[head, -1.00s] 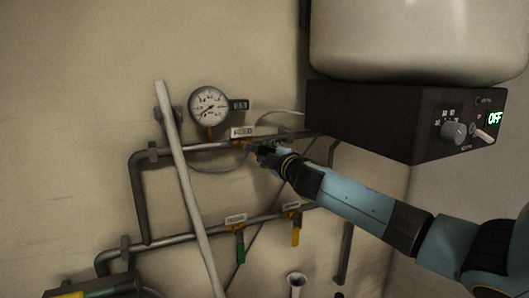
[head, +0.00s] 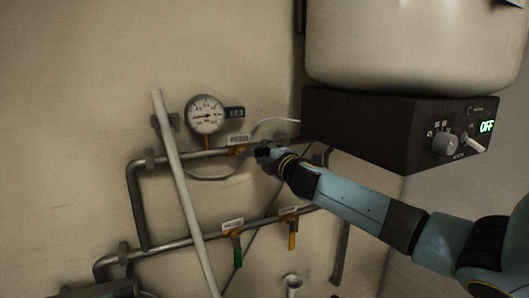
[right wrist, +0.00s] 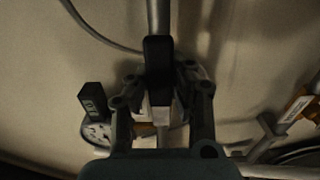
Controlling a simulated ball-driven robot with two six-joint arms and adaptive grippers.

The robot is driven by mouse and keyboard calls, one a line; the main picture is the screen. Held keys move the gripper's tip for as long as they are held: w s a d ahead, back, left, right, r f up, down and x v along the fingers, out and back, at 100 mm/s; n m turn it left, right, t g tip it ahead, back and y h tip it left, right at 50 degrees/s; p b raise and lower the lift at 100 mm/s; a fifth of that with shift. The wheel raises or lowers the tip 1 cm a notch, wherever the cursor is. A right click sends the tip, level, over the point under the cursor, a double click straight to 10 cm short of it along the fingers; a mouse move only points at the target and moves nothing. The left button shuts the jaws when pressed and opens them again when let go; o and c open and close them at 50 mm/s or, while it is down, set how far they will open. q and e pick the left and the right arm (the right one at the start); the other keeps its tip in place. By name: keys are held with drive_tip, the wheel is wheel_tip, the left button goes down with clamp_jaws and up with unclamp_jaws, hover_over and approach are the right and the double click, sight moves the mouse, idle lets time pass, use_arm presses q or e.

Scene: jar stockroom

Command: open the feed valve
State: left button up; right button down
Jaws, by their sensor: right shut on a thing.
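The feed valve (head: 238,150) has an orange body on the upper wall pipe, with a white label (head: 239,139) above it. My right gripper (head: 264,152) is just right of the valve body in the head view, shut on the feed valve's handle. In the right wrist view, a dark piece (right wrist: 158,65), which looks like the handle, lies between my right gripper's fingers (right wrist: 160,90), in line with the pipe (right wrist: 158,15). The fingers hide part of the handle, so its exact angle is hard to tell. My left gripper is out of view.
A round gauge (head: 206,115) stands above the pipe. A lower pipe (head: 190,242) carries a green-handled valve (head: 237,250) and a yellow-handled valve (head: 292,237). A pale slanted pole (head: 180,180) crosses in front. A black control box (head: 370,125) reading OFF hangs under a tank (head: 400,45).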

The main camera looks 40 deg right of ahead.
drive_tip(key=shift+f, duration=0.2)
drive_tip(key=c, duration=1.1)
unclamp_jaws()
drive_tip(key=shift+r, duration=0.15)
drive_tip(key=v, duration=1.2)
